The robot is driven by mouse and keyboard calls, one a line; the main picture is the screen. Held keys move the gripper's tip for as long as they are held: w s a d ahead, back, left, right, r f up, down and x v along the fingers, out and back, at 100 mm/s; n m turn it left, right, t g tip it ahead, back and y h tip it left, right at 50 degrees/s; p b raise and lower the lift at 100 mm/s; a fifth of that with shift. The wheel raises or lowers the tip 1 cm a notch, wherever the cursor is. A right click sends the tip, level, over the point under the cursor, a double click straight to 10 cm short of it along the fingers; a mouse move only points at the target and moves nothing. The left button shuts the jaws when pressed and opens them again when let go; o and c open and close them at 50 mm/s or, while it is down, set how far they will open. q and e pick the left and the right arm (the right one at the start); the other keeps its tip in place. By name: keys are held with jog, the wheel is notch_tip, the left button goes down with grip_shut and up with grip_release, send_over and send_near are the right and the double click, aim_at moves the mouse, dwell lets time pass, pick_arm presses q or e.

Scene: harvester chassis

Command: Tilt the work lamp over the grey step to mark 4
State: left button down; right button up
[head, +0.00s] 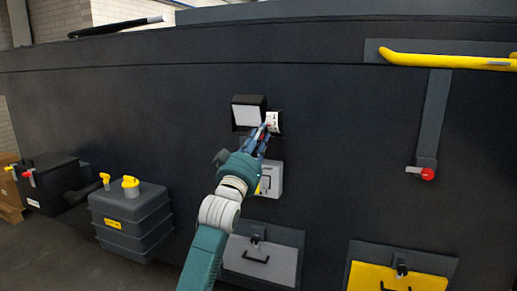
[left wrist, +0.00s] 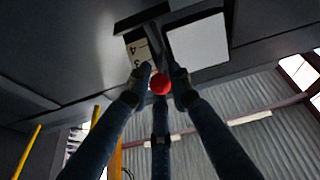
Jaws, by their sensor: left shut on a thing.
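The work lamp (head: 248,113) is a dark box with a pale face on the dark chassis wall, above a grey panel with a black handle (head: 262,252), which looks like the grey step. In the left wrist view the lamp's white face (left wrist: 198,44) is beside a pale scale plate (left wrist: 136,50) with a 4 and another, partly hidden mark. The plate also shows in the head view (head: 273,119). My left gripper (head: 265,129) is at the lamp's lower right, shut on a red knob (left wrist: 160,84). The lamp's pointer cannot be read against the marks. My right gripper is not in view.
A grey box (head: 272,180) is on the wall just below the lamp, partly behind my arm. A yellow panel (head: 398,279) is at the lower right, and a yellow rail (head: 440,60) at the upper right. A grey tank (head: 130,220) is at left.

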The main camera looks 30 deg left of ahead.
pick_arm(q)
jog(key=w+f, duration=0.1)
jog(key=f, duration=0.1)
jog(key=w+f, duration=0.1)
jog(key=f, duration=0.1)
jog(key=shift+w+a+f, duration=0.1)
jog(key=shift+w+a, duration=0.25)
jog(key=shift+w, duration=0.1)
jog(key=shift+w+f, duration=0.2)
jog(key=shift+w, duration=0.05)
jog(key=shift+w+a+f, duration=0.1)
jog(key=shift+w+a, duration=0.05)
jog(key=shift+w, duration=0.2)
dwell(0.5)
